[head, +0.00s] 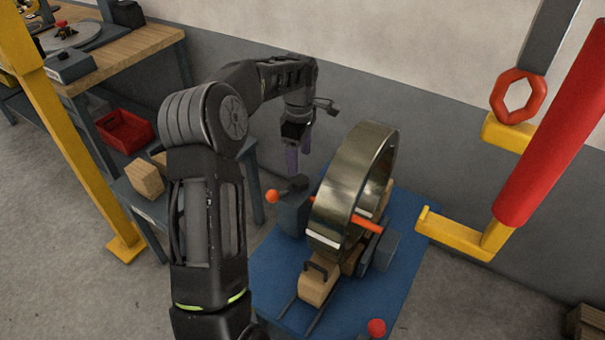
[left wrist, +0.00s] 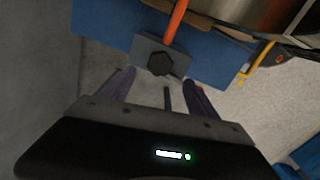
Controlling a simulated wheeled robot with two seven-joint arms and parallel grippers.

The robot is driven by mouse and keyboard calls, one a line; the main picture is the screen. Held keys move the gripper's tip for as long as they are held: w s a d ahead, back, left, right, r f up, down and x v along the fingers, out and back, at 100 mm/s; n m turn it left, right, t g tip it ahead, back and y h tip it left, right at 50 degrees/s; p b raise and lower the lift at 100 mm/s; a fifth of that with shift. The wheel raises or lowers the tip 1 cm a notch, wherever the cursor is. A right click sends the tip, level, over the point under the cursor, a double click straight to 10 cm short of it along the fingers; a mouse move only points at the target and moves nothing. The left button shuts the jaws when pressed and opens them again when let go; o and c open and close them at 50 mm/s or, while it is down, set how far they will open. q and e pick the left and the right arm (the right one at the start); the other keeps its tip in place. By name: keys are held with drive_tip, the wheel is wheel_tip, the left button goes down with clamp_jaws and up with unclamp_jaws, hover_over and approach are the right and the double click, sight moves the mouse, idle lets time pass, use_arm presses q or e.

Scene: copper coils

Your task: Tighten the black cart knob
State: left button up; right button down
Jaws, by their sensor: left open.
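The black knob (head: 298,182) sits on a grey block at the back left of the blue cart (head: 262,268). It also shows in the left wrist view (left wrist: 160,64) as a dark, many-sided head on the grey block. My left gripper (head: 299,158) is open and empty, with its purple fingers pointing down above the knob. In the left wrist view the knob lies beyond and between the spread fingertips (left wrist: 160,76), apart from them. My right gripper is in neither view.
A large metal coil (head: 335,190) stands upright on the cart just right of the knob, with an orange rod (head: 367,222) across it. An orange ball (head: 272,196) is beside the knob. A yellow hook (head: 465,235) hangs at right. A grey wall is behind.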

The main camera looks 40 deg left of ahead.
sight(300, 179)
use_arm(q)
drive_tip(key=shift+f, duration=0.1)
wheel_tip(300, 179, down, 8)
drive_tip(key=shift+r, duration=0.15)
drive_tip(key=shift+c, duration=0.6)
drive_tip(key=c, duration=1.3)
drive_tip(key=shift+o, duration=0.2)
